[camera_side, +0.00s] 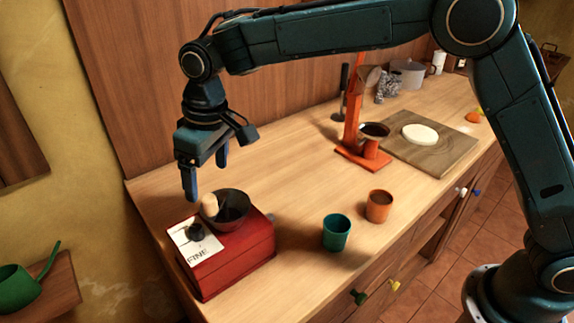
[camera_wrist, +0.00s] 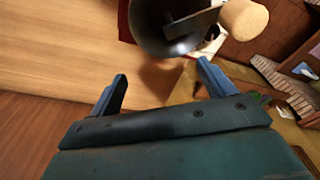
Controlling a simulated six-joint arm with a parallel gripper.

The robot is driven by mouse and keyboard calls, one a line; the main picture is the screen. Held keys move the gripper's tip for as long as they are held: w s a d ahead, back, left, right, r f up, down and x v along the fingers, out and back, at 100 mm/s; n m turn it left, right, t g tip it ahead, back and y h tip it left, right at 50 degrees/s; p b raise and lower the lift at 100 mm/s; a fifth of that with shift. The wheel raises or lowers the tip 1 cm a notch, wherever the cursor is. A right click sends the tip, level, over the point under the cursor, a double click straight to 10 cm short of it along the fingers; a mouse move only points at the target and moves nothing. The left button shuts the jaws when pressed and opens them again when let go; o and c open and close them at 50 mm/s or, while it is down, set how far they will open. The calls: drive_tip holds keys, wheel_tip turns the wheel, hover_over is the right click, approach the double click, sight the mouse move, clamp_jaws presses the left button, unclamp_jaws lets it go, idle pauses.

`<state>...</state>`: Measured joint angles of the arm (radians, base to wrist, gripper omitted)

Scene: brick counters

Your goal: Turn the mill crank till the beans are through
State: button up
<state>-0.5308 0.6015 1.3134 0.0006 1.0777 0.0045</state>
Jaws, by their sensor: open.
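The red mill (camera_side: 240,258) stands at the near left end of the counter, with a dark hopper (camera_side: 236,208) on top. The crank's pale wooden knob (camera_side: 209,205) sits at the hopper's left edge. In the wrist view the hopper (camera_wrist: 165,38) is at the top, the flat crank arm (camera_wrist: 192,22) crosses it, and the knob (camera_wrist: 243,18) is to its right. My gripper (camera_side: 206,178) is open and empty, fingers down, above the knob and apart from it. I cannot make out any beans in the hopper.
A white card marked FINE and a black dial (camera_side: 195,232) are on the mill's top. A teal cup (camera_side: 336,232) and an orange cup (camera_side: 379,206) stand to the right. An orange press (camera_side: 353,135) and a wooden board (camera_side: 440,150) are farther back. The counter between is clear.

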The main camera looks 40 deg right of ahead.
drive_tip(key=shift+r, duration=0.15)
wheel_tip(320, 180, up, 7)
idle(0.9)
